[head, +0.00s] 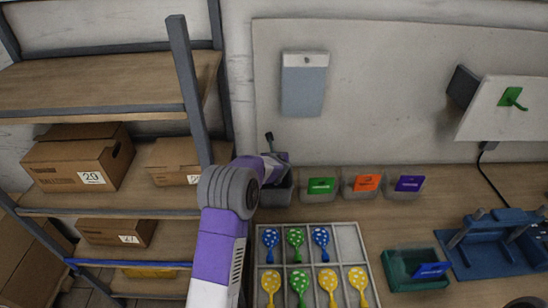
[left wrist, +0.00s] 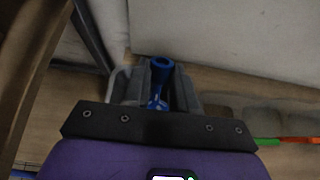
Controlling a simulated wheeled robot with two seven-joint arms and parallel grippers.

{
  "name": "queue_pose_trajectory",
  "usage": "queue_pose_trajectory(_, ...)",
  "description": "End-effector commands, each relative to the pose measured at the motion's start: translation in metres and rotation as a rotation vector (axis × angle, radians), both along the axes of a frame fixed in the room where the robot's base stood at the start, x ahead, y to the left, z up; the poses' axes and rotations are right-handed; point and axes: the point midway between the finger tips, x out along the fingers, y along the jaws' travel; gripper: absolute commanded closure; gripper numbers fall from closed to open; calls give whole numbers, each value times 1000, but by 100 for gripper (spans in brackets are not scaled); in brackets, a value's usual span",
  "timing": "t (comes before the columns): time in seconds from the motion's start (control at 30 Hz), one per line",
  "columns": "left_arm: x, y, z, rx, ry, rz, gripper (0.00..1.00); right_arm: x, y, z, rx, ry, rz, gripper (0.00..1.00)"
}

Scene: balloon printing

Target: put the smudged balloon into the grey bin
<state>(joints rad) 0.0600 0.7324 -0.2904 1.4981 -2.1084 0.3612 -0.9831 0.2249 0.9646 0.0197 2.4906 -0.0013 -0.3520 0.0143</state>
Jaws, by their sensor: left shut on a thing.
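My left gripper (head: 276,163) is over the grey bin (head: 276,197) at the back of the table, with my arm hiding part of the bin. In the left wrist view, my left gripper (left wrist: 162,85) is shut on a blue balloon (left wrist: 160,72), whose blue neck shows between the fingers. Any smudge on it cannot be seen. Part of the grey bin (left wrist: 119,84) shows behind the fingers. My right gripper is out of view.
A compartment tray (head: 347,243) holds blue, green and yellow dotted balloons; its back right compartment is empty. Clear bins with green (head: 321,186), orange (head: 367,183) and purple (head: 410,184) labels stand right of the grey bin. A shelf (head: 110,82) with boxes stands left.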

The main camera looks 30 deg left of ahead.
Motion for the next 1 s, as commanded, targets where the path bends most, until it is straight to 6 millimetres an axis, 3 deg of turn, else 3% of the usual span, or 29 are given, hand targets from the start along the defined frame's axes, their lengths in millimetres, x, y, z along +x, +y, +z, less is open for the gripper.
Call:
queue_pose_trajectory(0.1,0,0,-9,1,-1,0,91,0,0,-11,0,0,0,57)
queue_pose_trajectory(0.43,0,0,-9,0,-1,1,91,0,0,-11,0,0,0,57)
queue_pose_trajectory(0.47,0,0,-9,0,-1,1,69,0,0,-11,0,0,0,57)
queue_pose_trajectory(0.63,0,0,-9,0,-1,1,44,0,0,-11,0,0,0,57)
queue_pose_trajectory(1.0,0,0,-5,0,-1,1,44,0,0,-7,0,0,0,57)
